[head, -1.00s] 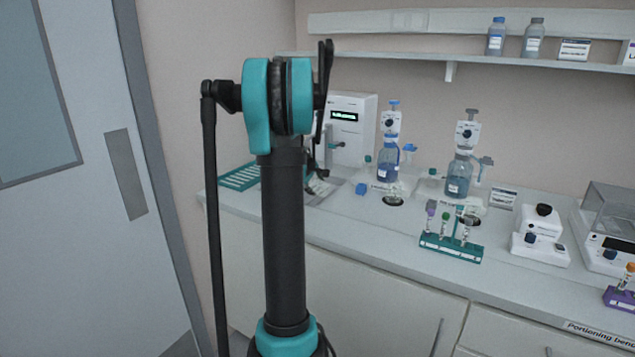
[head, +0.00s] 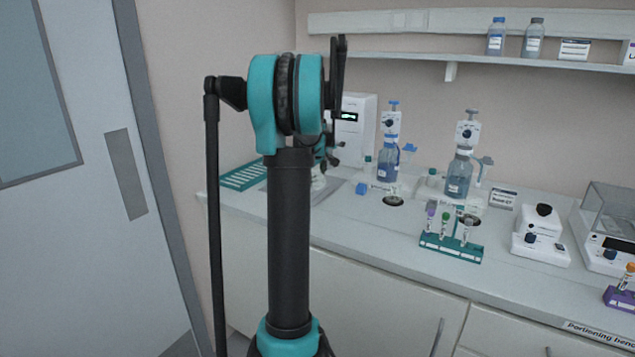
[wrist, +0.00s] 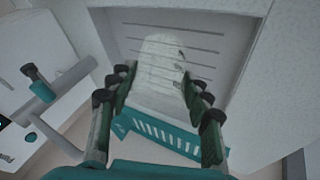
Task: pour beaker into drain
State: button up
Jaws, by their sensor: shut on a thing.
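In the wrist view my gripper (wrist: 157,82) is shut on a clear beaker (wrist: 164,55), with its fingers on either side of the beaker's walls. The beaker lies over a pale recessed surface with dark slots (wrist: 122,38), perhaps the drain; I cannot tell the height between them. How much liquid the beaker holds is not clear. In the head view my gripper (head: 329,155) is mostly hidden behind my arm, over the left part of the bench. A pale shape below it (head: 319,180) may be the beaker.
A teal slotted rack (head: 243,177) lies at the bench's left end. A white machine with a display (head: 352,122) stands behind my gripper. Two dispenser bottles (head: 388,165) (head: 459,178) and a teal tube rack (head: 452,248) stand to the right. The bench front (head: 350,225) is clear.

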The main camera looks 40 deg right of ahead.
jog(key=shift+d, duration=0.1)
jog(key=shift+s+d+m+y, duration=0.3)
jog(key=shift+d+y, duration=0.3)
jog(key=shift+y, duration=0.1)
jog(key=shift+s+d+m+t+y, duration=0.15)
jog(key=shift+d+t+y, duration=0.2)
jog(key=shift+y, duration=0.25)
jog(key=shift+d+m+t+y, duration=0.15)
jog(key=shift+d+t+y, duration=0.15)
jog(key=shift+y, duration=0.3)
jog(key=shift+d+y, duration=0.1)
jog(key=shift+y, duration=0.2)
